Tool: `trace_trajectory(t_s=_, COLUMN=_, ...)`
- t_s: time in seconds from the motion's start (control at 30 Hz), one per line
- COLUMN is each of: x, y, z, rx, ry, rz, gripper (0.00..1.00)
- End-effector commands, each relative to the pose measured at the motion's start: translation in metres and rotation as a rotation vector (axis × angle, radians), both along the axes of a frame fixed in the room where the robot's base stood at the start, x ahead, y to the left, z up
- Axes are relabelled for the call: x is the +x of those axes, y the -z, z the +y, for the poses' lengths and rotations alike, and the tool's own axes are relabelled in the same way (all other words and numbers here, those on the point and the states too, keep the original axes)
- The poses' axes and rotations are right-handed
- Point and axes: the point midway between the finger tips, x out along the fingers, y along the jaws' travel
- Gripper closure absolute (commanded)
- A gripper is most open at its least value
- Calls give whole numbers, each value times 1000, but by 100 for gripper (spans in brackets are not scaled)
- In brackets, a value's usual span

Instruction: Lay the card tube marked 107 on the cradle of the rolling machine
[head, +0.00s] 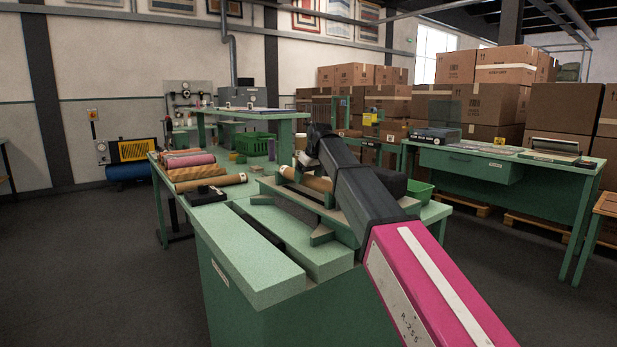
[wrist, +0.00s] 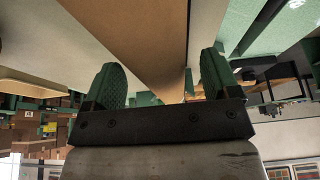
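A brown card tube (head: 318,183) lies along the green cradle (head: 283,196) of the rolling machine on the near bench, partly hidden behind my arm. No number on it can be read. My gripper (head: 301,160) is above the tube, mostly hidden by its own wrist in the head view. In the wrist view, the two green fingers of my gripper (wrist: 163,82) stand apart. The brown tube (wrist: 140,40) runs between them, and a gap shows between it and the right finger. The gripper looks open and not closed on the tube.
Several rolls, one a pink roll (head: 188,160), lie at the bench's left, near a black block (head: 206,195). A side desk (head: 500,165) and stacked cartons (head: 565,115) are at the right.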

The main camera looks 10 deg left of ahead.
Motion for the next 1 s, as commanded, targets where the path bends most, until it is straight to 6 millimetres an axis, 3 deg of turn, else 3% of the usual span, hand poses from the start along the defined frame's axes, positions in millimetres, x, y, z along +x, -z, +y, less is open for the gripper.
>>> trace_trajectory(t_s=0.37, x=-3, y=-11, z=-3, rx=0, ry=0, rz=-1, gripper=18)
trace_trajectory(t_s=0.8, x=-21, y=-81, z=-25, rx=0, ry=0, rz=-1, gripper=18)
trace_trajectory(t_s=1.0, x=-26, y=-97, z=-31, rx=0, ry=0, rz=0, gripper=18)
